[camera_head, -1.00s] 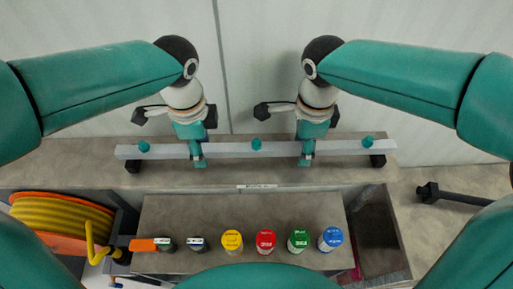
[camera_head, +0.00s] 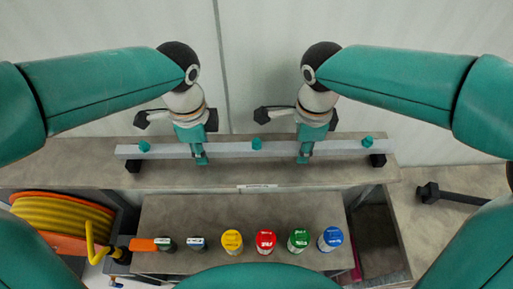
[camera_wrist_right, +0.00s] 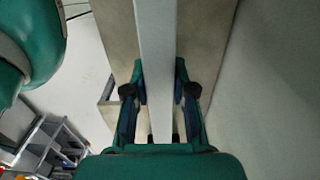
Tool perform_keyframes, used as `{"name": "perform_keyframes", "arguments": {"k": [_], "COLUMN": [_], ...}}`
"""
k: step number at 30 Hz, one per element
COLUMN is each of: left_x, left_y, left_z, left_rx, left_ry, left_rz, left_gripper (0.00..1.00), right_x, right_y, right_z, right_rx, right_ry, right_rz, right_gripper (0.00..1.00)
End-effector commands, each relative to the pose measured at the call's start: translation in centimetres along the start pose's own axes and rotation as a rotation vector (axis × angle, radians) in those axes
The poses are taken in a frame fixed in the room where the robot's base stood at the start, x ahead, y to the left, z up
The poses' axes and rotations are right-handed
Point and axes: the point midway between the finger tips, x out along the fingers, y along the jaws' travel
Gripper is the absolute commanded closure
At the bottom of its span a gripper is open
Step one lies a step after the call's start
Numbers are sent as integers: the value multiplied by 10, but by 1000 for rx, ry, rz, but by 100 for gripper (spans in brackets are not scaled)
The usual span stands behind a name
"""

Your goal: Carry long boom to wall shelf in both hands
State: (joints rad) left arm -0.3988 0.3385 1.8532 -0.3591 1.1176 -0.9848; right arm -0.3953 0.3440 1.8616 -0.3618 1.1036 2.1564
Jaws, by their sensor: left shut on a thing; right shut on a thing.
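The long boom (camera_head: 250,150) is a pale grey bar with teal knobs on top and black blocks near its ends. It lies level across the head view, over the grey-brown wall shelf (camera_head: 80,170). My left gripper (camera_head: 200,158) is shut on the boom left of its middle. My right gripper (camera_head: 304,157) is shut on it right of its middle. In the right wrist view the boom (camera_wrist_right: 155,60) runs between the fingers of my right gripper (camera_wrist_right: 162,95). I cannot tell whether the boom's black blocks touch the shelf.
Below the shelf a lower surface (camera_head: 290,208) bears yellow, red (camera_head: 265,241), green and blue capped containers. A hose reel (camera_head: 62,220) stands at left, a dark open bin (camera_head: 378,235) at right. A pale wall (camera_head: 260,60) rises behind the shelf.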

Motion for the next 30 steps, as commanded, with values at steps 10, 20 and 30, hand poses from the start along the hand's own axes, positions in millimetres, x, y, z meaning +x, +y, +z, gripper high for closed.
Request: {"name": "perform_keyframes", "arguments": {"k": [10,20,30], "left_x": [-2,-23,-50], "left_y": [-1,-1,0], "left_z": [0,0,0], "left_rx": [1,1,1], "left_ry": [1,1,1], "left_rz": [-2,-2,-2], "left_gripper": [100,100,100], "right_x": [-2,-24,-50], "right_y": [0,0,0], "right_z": [0,0,0], "right_rx": [2,2,2], "right_ry": [-1,-1,-1], "right_rz": [-3,-3,-2], "right_gripper": [100,100,100]}}
